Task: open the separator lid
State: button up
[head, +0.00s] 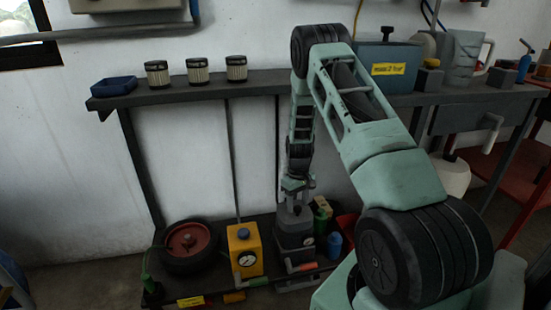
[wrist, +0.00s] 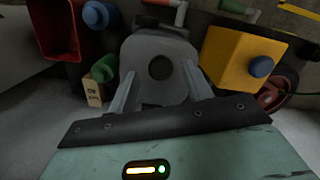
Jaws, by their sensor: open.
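My gripper (head: 296,200) points down over the lower shelf, its fingers spread and nothing gripped between them. Below it stands a grey unit (head: 294,230), which looks like the separator; no label on it is readable. In the wrist view my gripper's two grey fingers (wrist: 159,69) frame the unit's rounded grey top (wrist: 160,48), which has a dark round spot in its middle. I cannot tell whether that top is the lid, or whether the fingers touch it. My arm hides part of the unit's surroundings in the head view.
Beside the unit are a yellow box with a gauge (head: 244,250), a dark-red wheel-like part (head: 188,245), a green bottle (head: 320,222) and a blue cylinder (head: 334,244). A red bin (wrist: 62,28) stands close by. The upper bench (head: 130,97) overhangs, carrying filters and a labelled box (head: 386,60).

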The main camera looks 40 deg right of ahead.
aim_at(298, 208)
jog(key=shift+s+a+f+b, duration=0.2)
jog(key=shift+f+b, duration=0.2)
jog(key=shift+f, duration=0.1)
jog(key=shift+r+t+h, duration=0.15)
jog(key=shift+t+h, duration=0.25)
jog(key=shift+t, duration=0.1)
notch_tip(298, 208, up, 17)
jog(key=p, duration=0.5)
jog(key=w+a+r+n+y+b, duration=0.1)
jog(key=a+r+n+b, duration=0.4)
jog(key=a, duration=0.6)
jog(key=shift+a+r, duration=0.25)
jog(key=shift+r, duration=0.7)
jog(key=shift+w, duration=0.1)
